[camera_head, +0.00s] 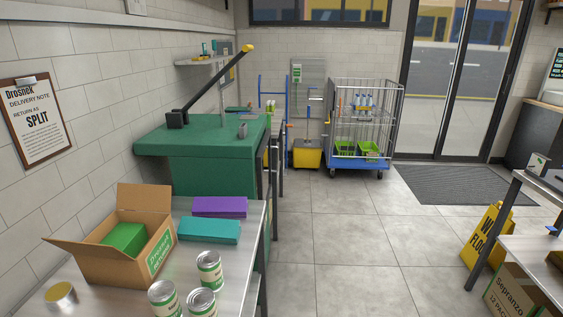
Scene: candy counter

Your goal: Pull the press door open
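The press appears to be the green machine (190,140) standing against the left wall behind the near steel table. A long black lever (215,84) with a yellow knob (247,48) slants up and to the right from a black block (176,118) on its top. A small grey part (243,130) sits near the right edge of the top. The side that faces the aisle shows only as a thin dark edge, so I cannot tell the door or its handle, or whether it is open. My gripper is not in view.
The steel table (245,262) in front holds an open carton (100,262), several cans, and teal (208,230) and purple boxes (220,206). The tiled aisle (345,230) right of it is clear. A yellow wet-floor sign (484,236), mop bucket (307,154) and cage trolley (358,162) stand farther off.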

